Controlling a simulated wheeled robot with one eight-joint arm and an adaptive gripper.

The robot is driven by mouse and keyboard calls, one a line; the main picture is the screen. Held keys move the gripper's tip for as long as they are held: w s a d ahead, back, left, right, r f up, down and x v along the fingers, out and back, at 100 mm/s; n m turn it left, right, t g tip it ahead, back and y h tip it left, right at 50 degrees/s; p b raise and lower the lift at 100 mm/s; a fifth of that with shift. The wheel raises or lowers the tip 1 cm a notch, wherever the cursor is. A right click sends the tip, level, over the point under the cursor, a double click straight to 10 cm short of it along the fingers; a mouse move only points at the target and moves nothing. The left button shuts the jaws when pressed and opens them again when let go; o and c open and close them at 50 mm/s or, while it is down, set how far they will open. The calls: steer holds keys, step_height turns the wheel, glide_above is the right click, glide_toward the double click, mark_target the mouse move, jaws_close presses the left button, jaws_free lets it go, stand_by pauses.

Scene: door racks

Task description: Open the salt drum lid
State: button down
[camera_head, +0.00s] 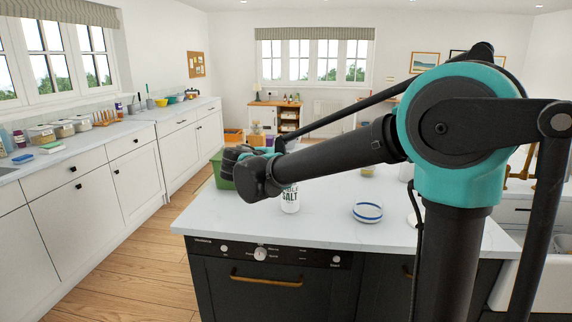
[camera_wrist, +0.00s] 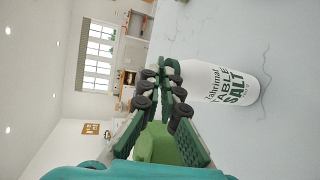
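The salt drum (camera_head: 290,203) is a white cylinder with dark "SALT" lettering, standing upright on the island worktop. In the head view my arm hides its top. In the wrist view, which is turned sideways, the salt drum (camera_wrist: 230,90) lies to the right of my gripper (camera_wrist: 164,68). Its lid end is towards the fingers and partly hidden behind them, so I cannot tell the lid's state. My gripper's dark fingers show a gap between them and hold nothing. In the head view my arm hides the gripper's fingertips.
A green container (camera_head: 217,172) stands on the left of the island worktop (camera_head: 240,225); green also shows in the wrist view (camera_wrist: 158,148). A blue-rimmed white dish (camera_head: 367,212) stands right of the drum. The worktop's front left is clear.

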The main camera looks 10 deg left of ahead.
steer(key=w+r+g, duration=0.1)
steer(key=g, duration=0.1)
steer(key=w+r+n+g+y, duration=0.1)
steer(key=r+g, duration=0.1)
steer(key=g, duration=0.1)
steer(key=w+r+n+g, duration=0.1)
steer(key=g, duration=0.1)
steer(key=shift+w+r+g, duration=0.3)
steer(key=shift+w, duration=0.1)
steer(key=w+g, duration=0.1)
steer(key=g, duration=0.1)
steer(key=w+r+g, duration=0.1)
steer(key=shift+w+n+g+y, duration=0.4)
steer(key=shift+w+n+g, duration=0.4)
steer(key=shift+w+g, duration=0.8)
steer(key=shift+g, duration=0.5)
steer(key=shift+d, duration=0.1)
steer(key=c, duration=1.7)
jaws_free()
steer(key=shift+w, duration=0.1)
steer(key=shift+c, duration=0.2)
